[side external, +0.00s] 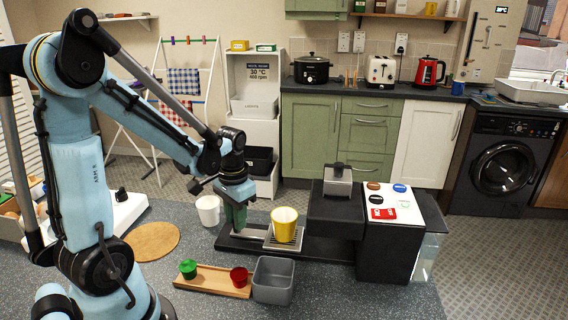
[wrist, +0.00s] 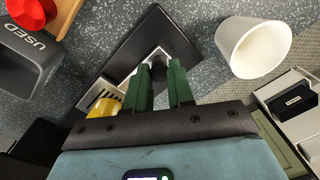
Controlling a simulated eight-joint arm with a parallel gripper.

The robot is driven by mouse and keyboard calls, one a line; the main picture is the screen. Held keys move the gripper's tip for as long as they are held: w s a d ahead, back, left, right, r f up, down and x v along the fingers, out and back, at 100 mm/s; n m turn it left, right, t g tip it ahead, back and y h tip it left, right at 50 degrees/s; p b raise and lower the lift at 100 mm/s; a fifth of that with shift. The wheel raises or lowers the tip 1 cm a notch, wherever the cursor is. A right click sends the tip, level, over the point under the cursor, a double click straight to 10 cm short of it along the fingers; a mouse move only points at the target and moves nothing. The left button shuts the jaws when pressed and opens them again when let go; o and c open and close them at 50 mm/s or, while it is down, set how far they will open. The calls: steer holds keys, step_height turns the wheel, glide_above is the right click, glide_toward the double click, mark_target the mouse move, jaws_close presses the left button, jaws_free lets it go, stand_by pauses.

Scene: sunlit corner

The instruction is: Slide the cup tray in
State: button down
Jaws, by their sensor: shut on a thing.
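The cup tray (side external: 290,246), a metal slotted plate, lies on the long black base of the coffee machine (side external: 338,215), out to the left of the machine's body. A yellow cup (side external: 285,224) stands upright on it. My gripper (side external: 238,228) is at the tray's left end, low over the black base, pointing down. In the wrist view its two green fingers (wrist: 160,80) are shut on the dark knob (wrist: 159,62) of the tray's metal handle. The slotted tray (wrist: 103,87) and part of the yellow cup (wrist: 104,107) show left of the fingers.
A white cup (side external: 208,209) stands behind my gripper. A cork mat (side external: 153,241) lies left. The base right of the yellow cup looks clear.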

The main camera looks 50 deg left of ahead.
mark_target(268, 234)
steer(key=w+d, duration=0.5)
steer(key=shift+w+d, duration=0.15)
steer(key=shift+w, duration=0.1)
stand_by(0.3)
steer(key=c, duration=1)
jaws_free()
steer(key=shift+d+r, duration=0.15)
steer(key=shift+r, duration=2.9)
steer(key=shift+d+r, duration=0.15)
steer(key=shift+r, duration=2.85)
